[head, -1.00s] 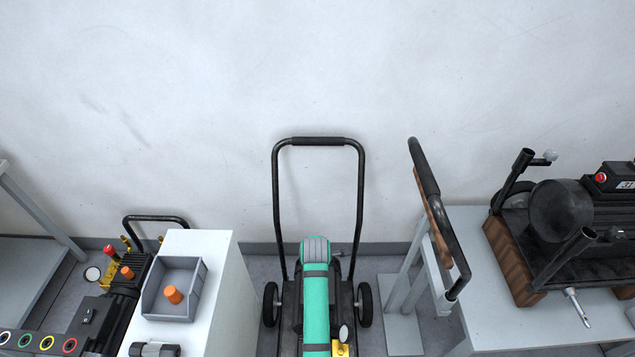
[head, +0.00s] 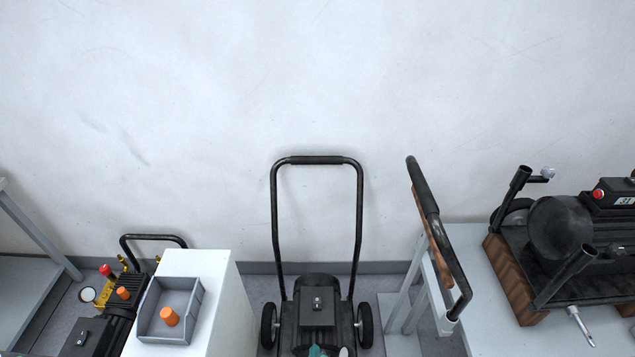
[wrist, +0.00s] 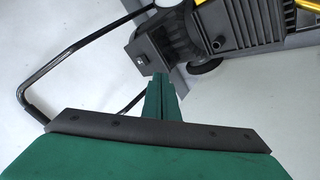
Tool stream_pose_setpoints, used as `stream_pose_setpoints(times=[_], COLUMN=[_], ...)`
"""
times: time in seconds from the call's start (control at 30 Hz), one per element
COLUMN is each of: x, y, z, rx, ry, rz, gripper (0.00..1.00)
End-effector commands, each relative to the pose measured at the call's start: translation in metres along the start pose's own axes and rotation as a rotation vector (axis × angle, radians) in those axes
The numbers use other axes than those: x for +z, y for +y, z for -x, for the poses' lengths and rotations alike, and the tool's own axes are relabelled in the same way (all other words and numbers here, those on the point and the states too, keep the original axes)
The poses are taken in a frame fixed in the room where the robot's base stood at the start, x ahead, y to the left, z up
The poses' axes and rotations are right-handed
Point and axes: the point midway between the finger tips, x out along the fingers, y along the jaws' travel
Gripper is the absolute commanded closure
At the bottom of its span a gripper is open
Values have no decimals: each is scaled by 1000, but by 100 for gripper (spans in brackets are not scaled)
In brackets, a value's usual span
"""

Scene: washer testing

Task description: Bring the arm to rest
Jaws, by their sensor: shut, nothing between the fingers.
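My gripper (wrist: 160,84) shows in the wrist view as narrow green fingers, closed together with nothing visible between them. The broad green body and a dark grey band of my arm fill the bottom of that view. The fingertips appear beside a black machine (wrist: 190,35); I cannot tell how far apart they are. In the head view only a small teal piece of my arm (head: 316,351) shows at the bottom edge, in front of the wheeled black washer (head: 318,300). The rest of my arm is out of that view.
A white cabinet (head: 225,300) bears a grey tray (head: 185,335) with an orange cap (head: 169,316). Another black and yellow machine (head: 110,315) stands left. A grey table (head: 470,240) with a dark engine unit (head: 560,232) is at right. The wall behind is bare.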

Motion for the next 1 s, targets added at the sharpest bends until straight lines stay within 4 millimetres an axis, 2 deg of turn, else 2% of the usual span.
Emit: stream_pose_setpoints(times=[0.03,0.2,0.47,0.8,0.9,1.0], x=[8,20,26,16,10,5], y=[-9,-22,-31,-13,-5,2], z=[15,67,156,282,312,334], rx=[14,80,160,234,244,250], ry=[11,75,194,374,423,460], rz=[-40,-194,-421,-713,-780,-828], gripper=[100,100,100,100,100,100])
